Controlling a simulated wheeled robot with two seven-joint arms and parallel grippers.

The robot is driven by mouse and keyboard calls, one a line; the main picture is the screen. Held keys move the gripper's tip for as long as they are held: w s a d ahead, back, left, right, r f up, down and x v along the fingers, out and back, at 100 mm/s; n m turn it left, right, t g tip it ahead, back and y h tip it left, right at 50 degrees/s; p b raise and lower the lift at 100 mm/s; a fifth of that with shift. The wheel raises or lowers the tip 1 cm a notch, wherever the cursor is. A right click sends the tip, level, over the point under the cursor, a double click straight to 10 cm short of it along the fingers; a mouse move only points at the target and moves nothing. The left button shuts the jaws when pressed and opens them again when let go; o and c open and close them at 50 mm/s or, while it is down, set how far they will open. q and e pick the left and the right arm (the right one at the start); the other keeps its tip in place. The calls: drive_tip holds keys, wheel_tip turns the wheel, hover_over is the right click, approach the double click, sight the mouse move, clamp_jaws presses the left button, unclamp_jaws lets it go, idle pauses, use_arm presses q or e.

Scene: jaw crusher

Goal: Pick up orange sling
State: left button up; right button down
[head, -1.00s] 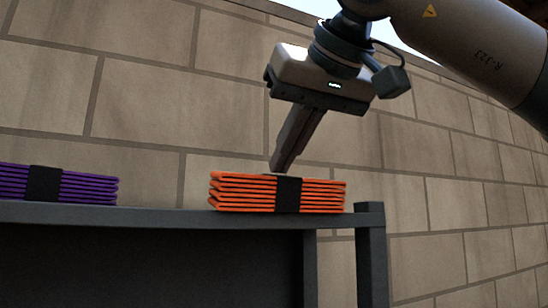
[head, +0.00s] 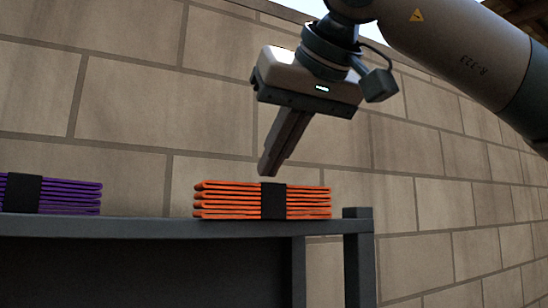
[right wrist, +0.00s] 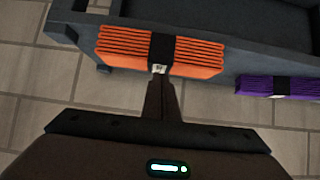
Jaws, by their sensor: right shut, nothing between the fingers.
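The orange sling (head: 225,200) is a folded stack with a black band around its middle. It lies on top of the dark grey rack near the rack's right end. It also shows in the right wrist view (right wrist: 195,55), with a small pale tag on its band. My right gripper (head: 268,172) is shut and empty, its fingers tilted down just above the sling near the band. In the right wrist view the fingertips (right wrist: 160,82) appear at the band's near edge; whether they touch it I cannot tell. My left gripper is not in view.
A purple folded sling (head: 70,197) with a black band lies on the same rack (head: 150,228), left of the orange one. A block wall (head: 440,190) stands behind. The rack's right post (head: 357,250) rises slightly above its top.

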use_arm(q)
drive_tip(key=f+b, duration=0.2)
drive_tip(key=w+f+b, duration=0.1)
drive_tip(key=b, duration=0.1)
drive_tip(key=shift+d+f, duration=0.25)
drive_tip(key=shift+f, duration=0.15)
use_arm(e)
drive_tip(key=s+d, duration=0.4)
drive_tip(key=s, duration=0.6)
drive_tip(key=shift+s+d+r, duration=0.15)
drive_tip(key=shift+s+d, duration=0.1)
drive_tip(key=shift+s, duration=0.05)
